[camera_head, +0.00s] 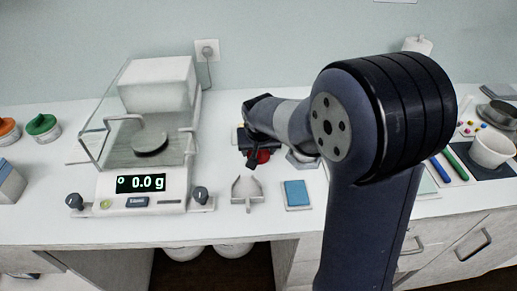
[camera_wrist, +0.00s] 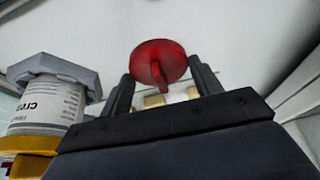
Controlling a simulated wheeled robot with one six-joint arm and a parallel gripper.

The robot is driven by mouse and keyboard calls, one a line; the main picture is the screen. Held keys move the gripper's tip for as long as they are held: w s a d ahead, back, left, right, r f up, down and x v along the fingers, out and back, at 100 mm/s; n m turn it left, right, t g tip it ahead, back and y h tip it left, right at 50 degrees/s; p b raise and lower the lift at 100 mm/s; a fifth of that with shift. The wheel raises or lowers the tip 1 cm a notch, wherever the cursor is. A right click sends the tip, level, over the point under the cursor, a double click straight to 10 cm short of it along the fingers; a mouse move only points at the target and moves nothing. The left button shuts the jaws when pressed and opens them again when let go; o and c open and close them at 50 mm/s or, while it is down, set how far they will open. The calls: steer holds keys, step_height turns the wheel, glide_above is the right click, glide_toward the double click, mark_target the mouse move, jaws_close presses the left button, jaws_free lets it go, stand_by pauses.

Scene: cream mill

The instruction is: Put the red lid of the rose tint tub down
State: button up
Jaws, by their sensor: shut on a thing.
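The red lid (camera_wrist: 160,62) is a round disc with a raised grip bar, seen between the fingers of my gripper (camera_wrist: 163,80) in the wrist view. My gripper is shut on it, with a pale surface behind. In the head view, a small part of the red lid (camera_head: 263,156) shows beside my gripper (camera_head: 254,158), above the bench behind the scoop. My arm hides much of that area. I cannot make out the rose tint tub.
A white mortar (camera_head: 491,150) stands far right.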

steer(key=shift+f, duration=0.2)
steer(key=o, duration=0.9)
steer(key=shift+r, duration=0.1)
steer(key=shift+r, duration=0.4)
steer(key=v, duration=1.1)
steer(key=shift+s+r, duration=0.2)
steer(key=shift+s, duration=0.05)
